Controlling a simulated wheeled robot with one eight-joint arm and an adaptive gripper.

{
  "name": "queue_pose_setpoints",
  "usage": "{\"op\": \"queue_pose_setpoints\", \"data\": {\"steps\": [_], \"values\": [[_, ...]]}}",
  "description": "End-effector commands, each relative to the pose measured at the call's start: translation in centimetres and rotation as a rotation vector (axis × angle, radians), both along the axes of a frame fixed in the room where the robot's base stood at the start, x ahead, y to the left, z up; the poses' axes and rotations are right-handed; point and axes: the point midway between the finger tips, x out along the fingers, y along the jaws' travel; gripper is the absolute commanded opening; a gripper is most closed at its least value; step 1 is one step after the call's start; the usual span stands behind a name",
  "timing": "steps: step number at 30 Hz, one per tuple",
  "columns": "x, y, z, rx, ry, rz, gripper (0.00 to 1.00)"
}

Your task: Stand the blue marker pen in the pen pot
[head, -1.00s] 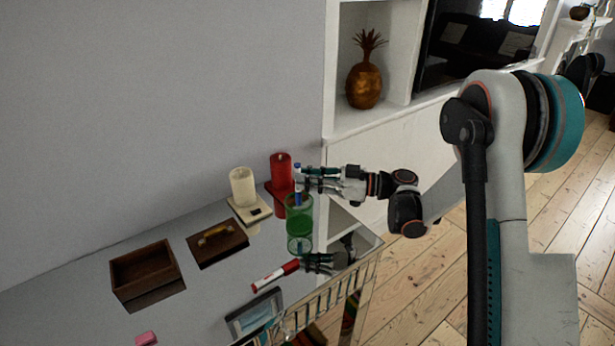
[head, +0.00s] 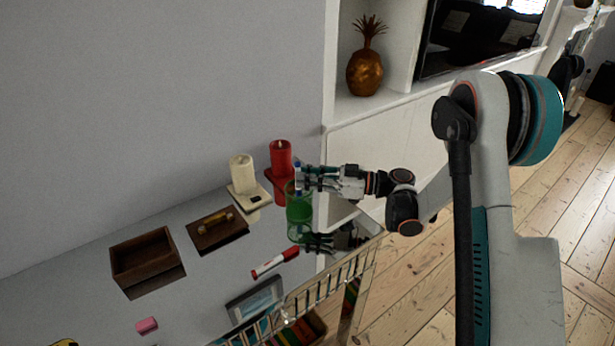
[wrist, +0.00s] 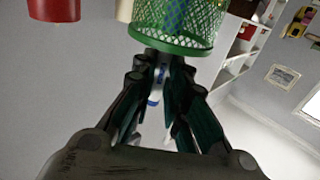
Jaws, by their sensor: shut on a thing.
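The blue marker pen (head: 297,168) stands about upright in my gripper (head: 303,179), which is shut on it. The marker's white and blue body (wrist: 155,88) shows between the fingers in the wrist view. The pen pot (head: 299,203) is a green mesh cup on the glossy grey tabletop. My gripper is just above the pot's rim. In the wrist view, blue shows through the mesh of the pot (wrist: 195,22), so the marker's lower part appears to be inside. Whether its tip touches the bottom is hidden.
A red candle (head: 280,155) and a cream candle (head: 241,170) stand close behind and left of the pot. A red marker (head: 275,262) lies in front. A wooden box (head: 130,262), a dark wooden block (head: 205,240) and a pink eraser (head: 146,325) lie further left.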

Motion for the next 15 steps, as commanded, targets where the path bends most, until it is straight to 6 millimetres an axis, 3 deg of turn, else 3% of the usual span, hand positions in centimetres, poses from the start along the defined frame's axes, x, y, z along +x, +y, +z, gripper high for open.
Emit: {"op": "queue_pose_setpoints", "data": {"steps": [1, 3, 4, 15], "values": [[0.01, 0.00, 0.01, 0.000, 0.000, 0.000, 0.18], [0.01, 0.00, 0.01, 0.000, 0.000, 0.000, 0.34], [0.00, 0.00, 0.01, 0.000, 0.000, 0.000, 0.37], [-0.01, -0.27, 0.01, 0.000, 0.000, -0.001, 0.37]]}}
